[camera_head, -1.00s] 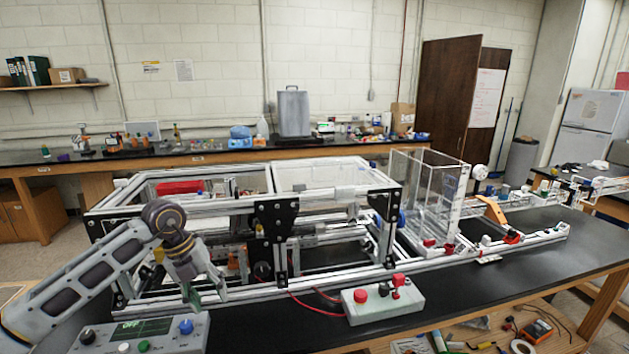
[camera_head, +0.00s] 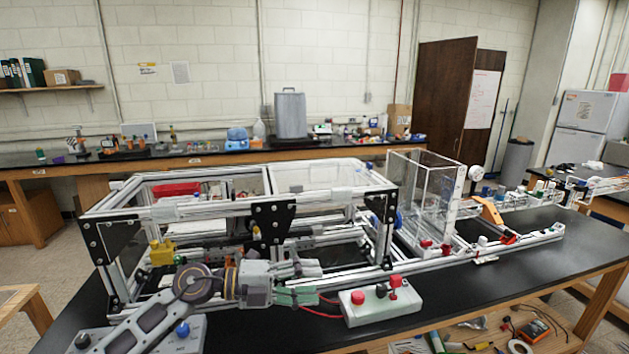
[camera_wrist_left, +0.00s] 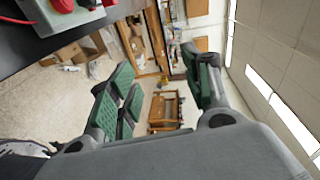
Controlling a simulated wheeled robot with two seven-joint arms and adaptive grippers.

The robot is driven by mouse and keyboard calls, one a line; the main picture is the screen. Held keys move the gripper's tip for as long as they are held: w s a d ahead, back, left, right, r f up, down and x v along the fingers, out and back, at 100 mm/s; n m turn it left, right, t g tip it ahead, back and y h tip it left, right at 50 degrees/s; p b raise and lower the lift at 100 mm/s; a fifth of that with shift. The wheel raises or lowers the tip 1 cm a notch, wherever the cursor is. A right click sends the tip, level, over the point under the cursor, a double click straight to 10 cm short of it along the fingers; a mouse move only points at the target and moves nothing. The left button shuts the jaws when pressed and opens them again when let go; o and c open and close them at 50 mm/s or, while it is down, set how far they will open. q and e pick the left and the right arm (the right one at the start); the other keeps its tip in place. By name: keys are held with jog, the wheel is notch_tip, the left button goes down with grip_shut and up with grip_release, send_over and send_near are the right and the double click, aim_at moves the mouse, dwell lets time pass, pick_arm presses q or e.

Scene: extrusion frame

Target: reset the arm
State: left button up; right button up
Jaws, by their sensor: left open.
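My left arm comes in from the lower left in the head view. My left gripper (camera_head: 310,283) is in front of the extrusion frame (camera_head: 330,195), pointing right, with its green-padded fingers a little left of the control box with red buttons (camera_head: 380,302). In the left wrist view the two green fingers (camera_wrist_left: 160,95) stand wide apart with nothing between them; floor and distant furniture show beyond. My right gripper is in neither view.
A grey control panel (camera_head: 190,335) with a blue knob sits at the lower left, partly behind my arm. The black table (camera_head: 480,280) has bare surface at the right front. A clear tank (camera_head: 425,195) stands on the rig's right part.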

pick_arm(q)
jog(key=w+a+r+n+t+y, duration=0.2)
jog(key=w+a+n+t+y, duration=0.15)
jog(key=n+t, duration=0.55)
jog(key=w+a+r+n+t+y, duration=0.25)
jog(key=a+n+t, duration=0.25)
jog(key=n+t, duration=0.4)
jog(key=s+a+f+n+g+y, duration=0.2)
jog(key=a+f+n+g+y, duration=0.1)
jog(key=a+f+n+y, duration=0.4)
jog(key=s+a+f+n+g+y, duration=0.2)
jog(key=a+f+n+g+y, duration=0.15)
jog(key=f, duration=0.65)
jog(key=s+a+f+n+g, duration=0.1)
jog(key=s+f+g, duration=0.4)
jog(key=s+f, duration=0.45)
jog(key=s+a+f+n+g, duration=0.15)
jog(key=s+f+g, duration=0.5)
jog(key=s, duration=0.65)
notch_tip(320, 180, down, 34)
jog(key=s+r, duration=0.1)
jog(key=s, duration=0.1)
jog(key=s+a+f+g, duration=0.1)
jog(key=s+a+f, duration=0.2)
jog(key=s+f, duration=1.7)
jog(key=shift+s+a+f+g, duration=0.15)
jog(key=shift+s+f+g, duration=0.2)
jog(key=shift+s, duration=0.85)
